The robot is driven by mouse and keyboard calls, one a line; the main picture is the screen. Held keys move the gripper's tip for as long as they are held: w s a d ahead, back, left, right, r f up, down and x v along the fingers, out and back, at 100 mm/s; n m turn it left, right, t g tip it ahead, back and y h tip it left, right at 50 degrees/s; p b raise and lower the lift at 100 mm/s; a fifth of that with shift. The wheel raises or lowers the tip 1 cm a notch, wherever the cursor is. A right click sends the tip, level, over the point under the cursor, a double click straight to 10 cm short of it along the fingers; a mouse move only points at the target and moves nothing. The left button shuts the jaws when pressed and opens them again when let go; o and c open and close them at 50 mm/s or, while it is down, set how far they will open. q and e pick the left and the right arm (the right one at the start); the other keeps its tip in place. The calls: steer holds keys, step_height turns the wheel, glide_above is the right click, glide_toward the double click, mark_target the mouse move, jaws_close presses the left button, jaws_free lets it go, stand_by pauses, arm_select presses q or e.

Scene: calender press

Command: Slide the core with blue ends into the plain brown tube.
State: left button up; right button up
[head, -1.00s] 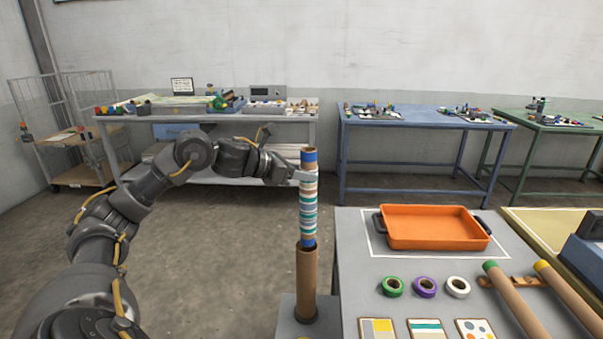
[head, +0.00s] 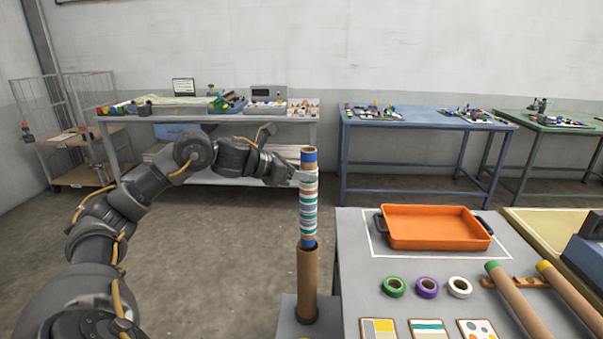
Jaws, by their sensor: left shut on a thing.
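The core with blue ends (head: 308,208) stands upright in the head view, wrapped in a teal, white and grey striped band. Its lower blue end is at the mouth of the plain brown tube (head: 307,285), in line with it; I cannot tell whether it is slightly inside. The brown tube stands upright on a grey base. My left gripper (head: 306,176) is shut on the core near its upper end, just below the top blue band. My right gripper is not in view.
A grey table to the right carries an orange tray (head: 434,229), green (head: 393,287), purple (head: 427,287) and white (head: 459,287) tape rolls, pattern cards (head: 428,329) and two tubes with green and yellow ends on a wooden rack. Benches stand along the back wall, with open floor before them.

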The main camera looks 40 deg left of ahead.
mark_target(302, 183)
arm_select(q)
steer(key=shift+f+b, duration=1.1)
steer(key=shift+f, duration=0.3)
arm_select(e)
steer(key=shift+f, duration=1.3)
arm_select(q)
steer(key=shift+f, duration=0.1)
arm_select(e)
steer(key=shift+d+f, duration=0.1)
